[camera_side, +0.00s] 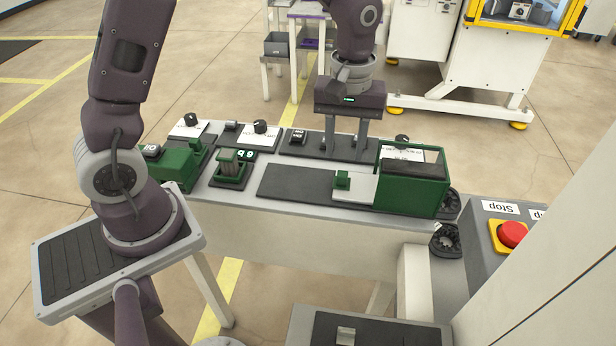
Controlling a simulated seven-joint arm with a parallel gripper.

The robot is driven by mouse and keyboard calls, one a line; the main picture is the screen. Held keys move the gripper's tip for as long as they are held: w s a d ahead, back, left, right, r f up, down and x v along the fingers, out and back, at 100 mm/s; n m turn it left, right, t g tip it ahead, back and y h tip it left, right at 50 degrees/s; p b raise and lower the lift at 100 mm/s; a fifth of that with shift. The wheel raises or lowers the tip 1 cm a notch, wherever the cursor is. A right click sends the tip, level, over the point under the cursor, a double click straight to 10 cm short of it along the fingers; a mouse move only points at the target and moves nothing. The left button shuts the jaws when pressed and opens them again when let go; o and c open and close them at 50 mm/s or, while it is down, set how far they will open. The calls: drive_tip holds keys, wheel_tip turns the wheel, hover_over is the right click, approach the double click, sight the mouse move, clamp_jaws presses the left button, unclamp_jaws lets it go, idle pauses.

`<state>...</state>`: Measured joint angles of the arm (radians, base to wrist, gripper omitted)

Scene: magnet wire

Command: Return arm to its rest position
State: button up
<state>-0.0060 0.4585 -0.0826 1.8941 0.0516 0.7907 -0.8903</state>
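My gripper (345,146) hangs fingers-down over the back right part of the workbench (290,207). Its two fingers are spread apart, with nothing visible between them. The fingertips are near the dark panel at the bench's back edge; I cannot tell whether they touch it. A green open-sided box (412,202) with a black top piece stands to the right of and in front of the gripper. A white plate with a small green block (342,180) sticks out from its left side over a dark mat (290,184).
A green fixture with a grey block (230,168) and a larger green device (180,166) stand at the bench's left. Black knobs (260,127) line the back. A red stop button (512,234) is at right. Above the bench, around my wrist, there is free room.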

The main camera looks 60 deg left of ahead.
drive_tip(key=s+a+r+m+t, duration=0.25)
drive_tip(key=s+r+m, duration=0.25)
drive_tip(key=s+r, duration=0.65)
drive_tip(key=s+r+m+t, duration=0.2)
drive_tip(key=s+m+t, duration=0.1)
drive_tip(key=s, duration=0.6)
drive_tip(key=shift+s+d+m, duration=0.25)
drive_tip(key=shift+s+m, duration=0.15)
drive_tip(key=shift+m, duration=0.1)
